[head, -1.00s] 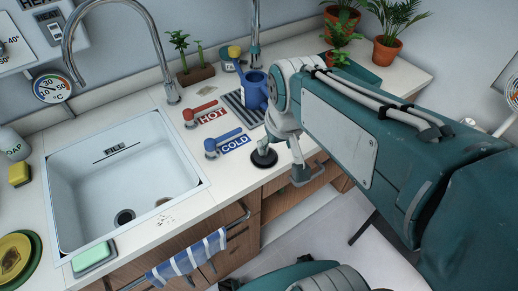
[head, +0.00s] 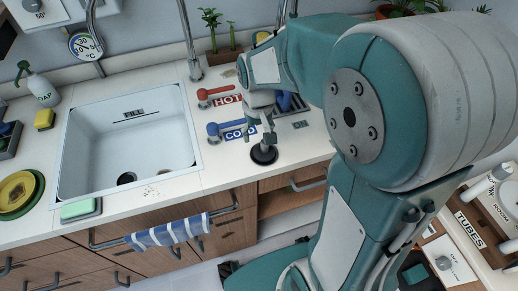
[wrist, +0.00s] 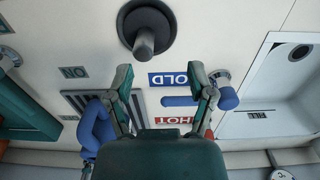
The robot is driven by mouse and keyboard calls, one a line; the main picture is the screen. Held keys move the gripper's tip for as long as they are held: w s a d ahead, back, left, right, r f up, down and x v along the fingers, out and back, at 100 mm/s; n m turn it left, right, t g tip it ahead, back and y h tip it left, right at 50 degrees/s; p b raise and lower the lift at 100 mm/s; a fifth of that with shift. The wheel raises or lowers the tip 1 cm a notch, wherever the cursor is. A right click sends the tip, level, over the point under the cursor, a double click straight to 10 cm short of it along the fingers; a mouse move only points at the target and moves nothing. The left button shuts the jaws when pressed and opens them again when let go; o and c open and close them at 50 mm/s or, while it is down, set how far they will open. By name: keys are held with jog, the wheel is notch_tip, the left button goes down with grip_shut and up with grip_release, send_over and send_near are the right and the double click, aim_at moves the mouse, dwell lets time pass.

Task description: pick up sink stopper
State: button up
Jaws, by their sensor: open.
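The sink stopper (head: 264,155) is a black disc with an upright grey stem. It stands on the white counter near the front edge, right of the blue COLD tap handle. In the wrist view the stopper (wrist: 146,30) shows whole at the top, beyond the fingertips. My gripper (head: 261,131) is in front of the taps and just behind the stopper in the head view. In the wrist view my gripper (wrist: 160,75) has its two fingers spread wide with nothing between them, over the COLD label.
The blue COLD handle (head: 224,131) and red HOT handle (head: 217,95) stand close by. A blue watering can (wrist: 95,128) is beside the gripper in the wrist view. The white sink (head: 130,150) is at left, its drain open. A striped towel (head: 170,235) hangs in front.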

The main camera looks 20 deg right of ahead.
aim_at(264, 147)
jog(key=shift+d+f, duration=1.2)
jog(key=shift+f, duration=0.05)
notch_tip(264, 147, down, 4)
jog(key=shift+r, duration=0.2)
jog(key=shift+a+f, duration=0.2)
jog(key=shift+a, duration=0.5)
jog(key=shift+d, duration=0.35)
jog(key=c, duration=0.7)
jog(key=shift+d, duration=0.3)
grip_shut()
